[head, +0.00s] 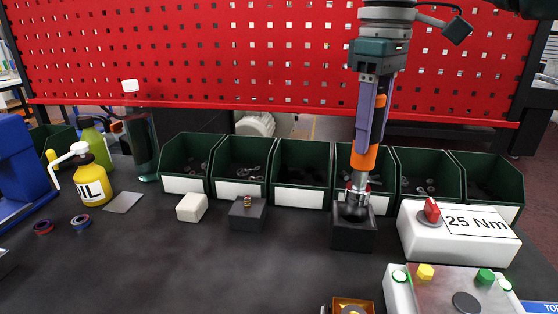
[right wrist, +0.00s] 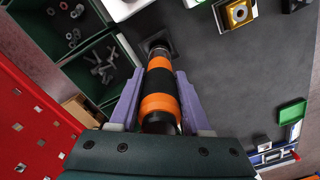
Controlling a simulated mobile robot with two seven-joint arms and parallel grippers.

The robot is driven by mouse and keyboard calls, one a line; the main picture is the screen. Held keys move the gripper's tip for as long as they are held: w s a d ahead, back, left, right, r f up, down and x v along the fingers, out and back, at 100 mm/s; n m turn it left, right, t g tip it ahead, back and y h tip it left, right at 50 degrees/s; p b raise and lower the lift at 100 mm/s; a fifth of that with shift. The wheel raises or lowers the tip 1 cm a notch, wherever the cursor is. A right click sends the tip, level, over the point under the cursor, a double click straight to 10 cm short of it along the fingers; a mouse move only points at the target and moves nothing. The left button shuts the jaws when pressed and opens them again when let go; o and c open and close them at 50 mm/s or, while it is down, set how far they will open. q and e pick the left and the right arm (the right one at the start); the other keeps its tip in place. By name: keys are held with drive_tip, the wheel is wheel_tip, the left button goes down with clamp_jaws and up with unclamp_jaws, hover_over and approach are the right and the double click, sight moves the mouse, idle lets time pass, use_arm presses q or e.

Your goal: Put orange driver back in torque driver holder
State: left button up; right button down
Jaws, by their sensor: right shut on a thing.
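The orange driver (head: 363,160), with black bands and a silver lower collar, hangs upright in my right gripper (head: 370,130). The gripper is shut on its handle, and in the right wrist view the purple fingers lie on both sides of the driver (right wrist: 160,85). The dark square block (head: 353,236), which looks like the torque driver holder, is directly below the driver. The driver's black lower end is at the block's top; I cannot tell how deep it sits. The holder also shows in the right wrist view (right wrist: 167,46), partly hidden by the driver. My left gripper is not in view.
Green bins (head: 303,172) with small parts stand behind the holder. A white 25 Nm box (head: 455,248) is close on its right. A smaller dark block (head: 247,214) and a white block (head: 191,207) are to the left.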

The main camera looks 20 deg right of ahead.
sight(364, 170)
wheel_tip(364, 170, down, 3)
drive_tip(key=shift+f, duration=0.15)
drive_tip(key=shift+f+b, duration=0.55)
drive_tip(key=shift+f, duration=1.5)
drive_tip(key=shift+f, duration=0.15)
drive_tip(key=shift+c, duration=1.8)
unclamp_jaws()
drive_tip(key=shift+r, duration=0.45)
wheel_tip(364, 170, up, 11)
drive_tip(key=shift+r+p, duration=0.2)
drive_tip(key=shift+p, duration=0.25)
drive_tip(key=shift+s, duration=0.1)
